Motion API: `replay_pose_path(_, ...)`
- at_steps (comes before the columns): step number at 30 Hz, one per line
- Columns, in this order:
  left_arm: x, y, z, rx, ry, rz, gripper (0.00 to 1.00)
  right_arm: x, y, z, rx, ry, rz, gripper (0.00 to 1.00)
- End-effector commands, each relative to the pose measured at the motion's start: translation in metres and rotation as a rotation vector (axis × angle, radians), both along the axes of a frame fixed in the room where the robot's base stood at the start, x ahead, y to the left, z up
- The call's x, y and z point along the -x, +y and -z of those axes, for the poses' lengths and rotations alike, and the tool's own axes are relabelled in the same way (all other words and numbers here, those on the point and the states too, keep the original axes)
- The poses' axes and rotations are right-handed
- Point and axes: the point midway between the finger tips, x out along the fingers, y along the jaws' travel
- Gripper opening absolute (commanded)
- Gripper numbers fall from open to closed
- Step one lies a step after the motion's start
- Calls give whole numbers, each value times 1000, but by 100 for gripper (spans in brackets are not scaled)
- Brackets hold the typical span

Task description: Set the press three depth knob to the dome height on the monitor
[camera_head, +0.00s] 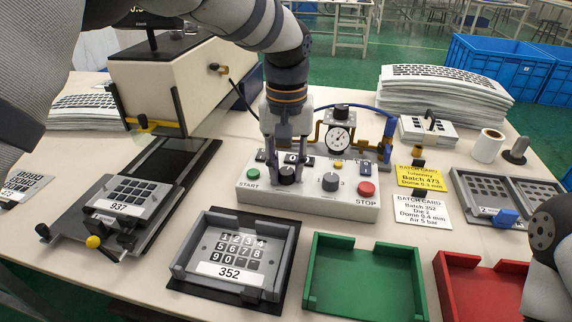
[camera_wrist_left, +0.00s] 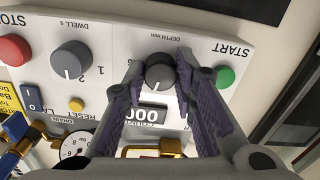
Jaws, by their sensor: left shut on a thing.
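The depth knob is a dark grey round knob on the white control panel. It shows in the head view (camera_head: 287,175) and, upside down under the label DEPTH mm, in the left wrist view (camera_wrist_left: 160,72). My left gripper (camera_head: 288,170) points down at the panel from above; its purple-padded fingers (camera_wrist_left: 160,85) are closed on both sides of the knob. The knob has a pale pointer line; the scale around it is mostly hidden by the fingers. The monitor (camera_head: 152,20) at the top left is cut off and partly covered by my arm; its reading is not clear. My right gripper is out of view.
A dwell knob (camera_head: 330,181), red STOP button (camera_head: 366,188) and green START button (camera_head: 254,171) share the panel. A pressure gauge (camera_head: 340,138) stands behind it. Batch cards (camera_head: 421,208) lie to the right. A keypad fixture (camera_head: 235,255) and green tray (camera_head: 365,282) are in front.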

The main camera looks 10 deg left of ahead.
Motion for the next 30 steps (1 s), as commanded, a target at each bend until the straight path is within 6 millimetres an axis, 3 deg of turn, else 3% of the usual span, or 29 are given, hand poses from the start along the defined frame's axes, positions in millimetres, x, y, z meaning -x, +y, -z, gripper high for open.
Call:
replay_pose_path(15,0,0,0,-1,0,399,0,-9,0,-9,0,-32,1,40)
replay_pose_path(30,0,1,1,-1,1,549,0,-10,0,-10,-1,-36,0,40)
